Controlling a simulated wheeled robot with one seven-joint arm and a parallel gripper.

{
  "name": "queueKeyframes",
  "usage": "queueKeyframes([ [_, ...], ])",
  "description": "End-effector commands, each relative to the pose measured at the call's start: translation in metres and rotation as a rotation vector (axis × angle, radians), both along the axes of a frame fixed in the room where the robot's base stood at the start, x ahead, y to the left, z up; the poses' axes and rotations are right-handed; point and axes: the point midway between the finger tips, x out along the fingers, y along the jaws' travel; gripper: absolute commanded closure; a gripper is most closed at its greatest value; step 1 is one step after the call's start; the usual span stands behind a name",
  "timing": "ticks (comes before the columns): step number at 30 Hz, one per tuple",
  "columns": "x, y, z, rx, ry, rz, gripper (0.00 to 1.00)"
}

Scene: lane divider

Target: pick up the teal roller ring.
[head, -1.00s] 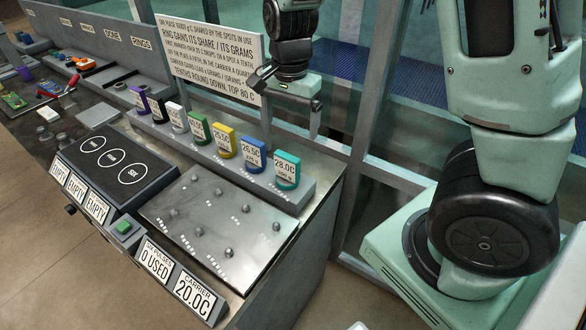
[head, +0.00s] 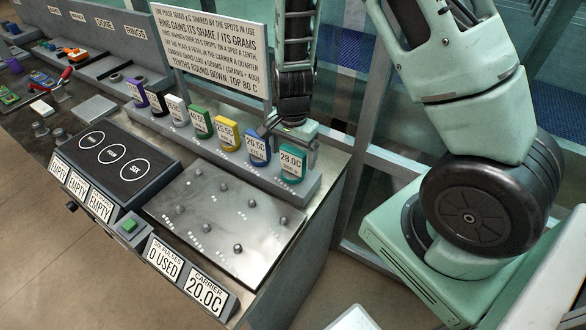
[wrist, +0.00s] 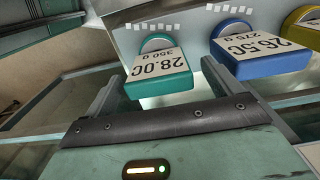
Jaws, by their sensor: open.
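The teal roller ring (head: 292,164), labelled 28.0C, stands at the right end of the row of rings on a grey ledge. My gripper (head: 291,136) is open just above and behind it. In the wrist view the teal ring (wrist: 160,86) shows between the two spread fingers of my gripper (wrist: 162,74), with its label upside down reading 28.0C and 350 g. I cannot tell whether either finger touches it. The blue ring (head: 258,148) stands close beside it on the left; it also shows in the wrist view (wrist: 262,68).
Yellow (head: 228,133), green (head: 201,121), white and purple rings continue the row leftward. A text sign (head: 212,50) stands behind the row. A metal plate with knobs (head: 225,222) lies in front, beside a black panel with three circles (head: 108,155). A green button (head: 129,225) sits near the front edge.

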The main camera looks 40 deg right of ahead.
Motion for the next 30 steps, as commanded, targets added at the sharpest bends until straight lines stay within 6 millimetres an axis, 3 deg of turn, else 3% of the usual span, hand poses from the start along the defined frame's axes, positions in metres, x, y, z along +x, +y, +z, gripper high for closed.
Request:
queueKeyframes([
  [7,-0.002,0.0,-0.029,0.0,0.002,-0.001,0.09],
  [16,-0.001,0.0,-0.034,0.0,-0.001,0.0,0.09],
  [17,-0.001,0.0,-0.034,0.0,0.0,0.0,0.12],
  [23,-0.001,0.0,-0.034,0.0,0.0,0.0,0.68],
  [30,-0.001,0.0,-0.034,0.0,-0.001,0.0,0.68],
])
